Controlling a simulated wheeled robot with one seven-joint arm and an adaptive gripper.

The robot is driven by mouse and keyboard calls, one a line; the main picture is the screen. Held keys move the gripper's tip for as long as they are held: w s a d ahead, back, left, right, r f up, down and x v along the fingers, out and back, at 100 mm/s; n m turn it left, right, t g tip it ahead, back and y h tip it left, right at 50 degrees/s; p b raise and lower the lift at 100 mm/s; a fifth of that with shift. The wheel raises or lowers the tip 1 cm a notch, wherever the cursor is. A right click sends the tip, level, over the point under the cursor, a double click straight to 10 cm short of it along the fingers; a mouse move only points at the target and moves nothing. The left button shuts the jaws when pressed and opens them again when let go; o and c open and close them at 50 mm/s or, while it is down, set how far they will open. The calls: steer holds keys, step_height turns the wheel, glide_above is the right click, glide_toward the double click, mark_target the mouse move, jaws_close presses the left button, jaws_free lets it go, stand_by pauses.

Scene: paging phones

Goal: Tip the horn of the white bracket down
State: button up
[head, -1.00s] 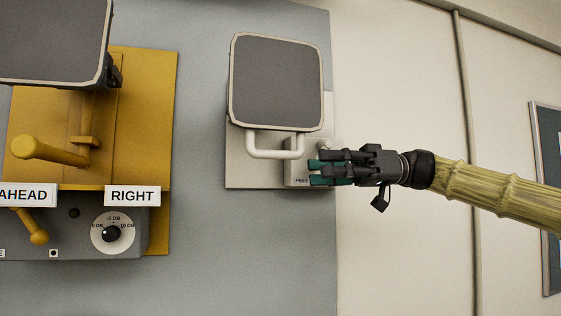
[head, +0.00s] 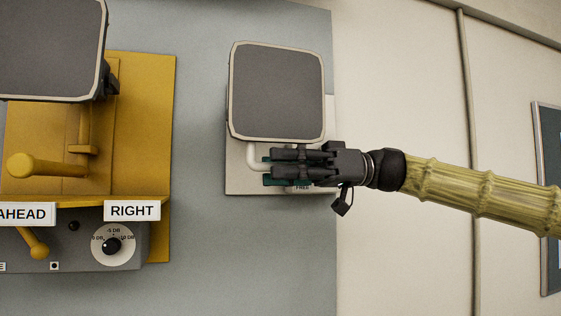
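The white bracket's horn (head: 277,92) is square, with a dark grey face and a cream rim, and sits at the upper middle. Below it is a white U-shaped handle (head: 253,156), with its right part hidden behind my gripper. The pale bracket plate (head: 240,185) is on the wall behind. My gripper (head: 268,168) comes in from the right, just below the horn and in front of the handle in the picture. Its dark fingers with teal pads point left. I cannot tell whether they touch the handle or how wide they are apart.
A yellow bracket (head: 150,120) with another horn (head: 50,45) stands to the left. Under it are a yellow lever, a dial (head: 112,246) and labels reading AHEAD and RIGHT (head: 132,210). The grey wall panel below the white bracket is clear.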

steer(key=shift+a, duration=0.25)
jaws_close()
steer(key=shift+f, duration=0.1)
